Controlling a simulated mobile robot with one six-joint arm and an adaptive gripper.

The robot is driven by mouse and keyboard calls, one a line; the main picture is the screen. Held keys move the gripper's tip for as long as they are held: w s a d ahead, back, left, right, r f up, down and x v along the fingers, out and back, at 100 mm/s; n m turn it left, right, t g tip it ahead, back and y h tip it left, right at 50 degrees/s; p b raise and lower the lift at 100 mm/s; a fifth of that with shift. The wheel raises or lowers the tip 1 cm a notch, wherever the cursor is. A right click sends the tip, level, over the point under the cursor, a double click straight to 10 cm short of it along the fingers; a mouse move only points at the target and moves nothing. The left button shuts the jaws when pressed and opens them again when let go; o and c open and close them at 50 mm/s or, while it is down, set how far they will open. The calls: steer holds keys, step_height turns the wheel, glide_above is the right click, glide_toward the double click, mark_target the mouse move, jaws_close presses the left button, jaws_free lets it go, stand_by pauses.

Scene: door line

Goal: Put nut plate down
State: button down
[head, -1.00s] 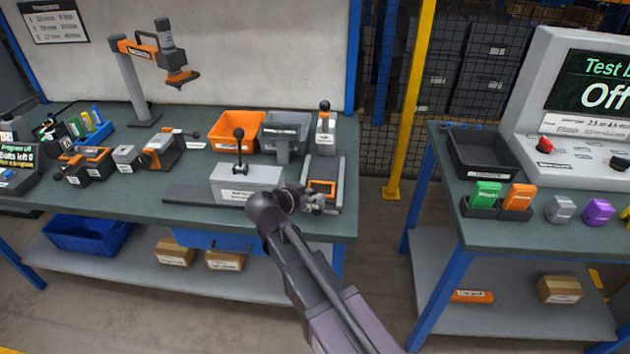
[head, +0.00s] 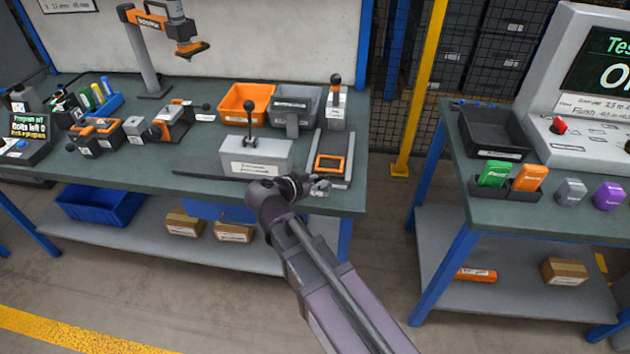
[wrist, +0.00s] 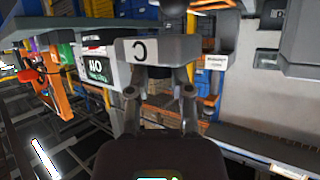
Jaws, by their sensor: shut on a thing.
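My gripper (wrist: 160,82) is shut on a light grey plate marked with a dark "C" (wrist: 140,49), which I take to be the nut plate. It spans both fingertips in the wrist view. In the head view my gripper (head: 306,187) is over the front edge of the left bench (head: 215,196), and a small grey piece, probably the plate (head: 320,187), shows at its tip. Just behind stands a grey stand with an orange-framed pad (head: 330,164). I cannot tell the gap between the plate and the bench top.
A grey block with a black lever (head: 254,157) stands left of the pad. Behind are an orange bin (head: 243,101), a grey bin (head: 293,101) and a lever post (head: 335,108). A yellow post (head: 421,90) and a second bench (head: 463,200) are right, across a floor gap.

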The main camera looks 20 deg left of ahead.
steer(key=shift+r, duration=0.1)
step_height(320, 180, up, 10)
steer(key=p, duration=1)
steer(key=shift+r, duration=0.15)
steer(key=shift+w, duration=0.1)
